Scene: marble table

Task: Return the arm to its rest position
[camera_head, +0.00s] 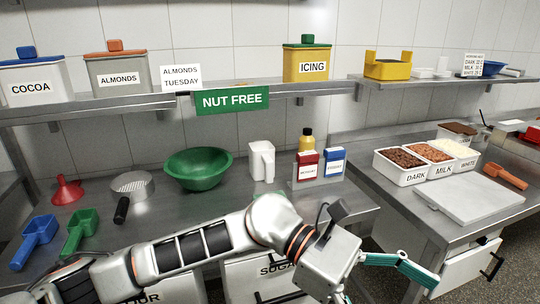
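My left arm reaches in from the lower left, across the front of the left steel counter. Its gripper (390,291) is at the bottom, right of centre, over the gap between the two counters. One teal finger stretches to the right, and a bit of the other shows at the bottom edge, well apart from it. The gripper looks open, and nothing shows between the fingers; the lower finger is mostly cut off. My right gripper is not in view.
The left counter (150,218) holds a green bowl (199,168), scoops, a sieve (133,186) and a white jug (262,162). Shelves with labelled bins run behind. Drawers lie below.

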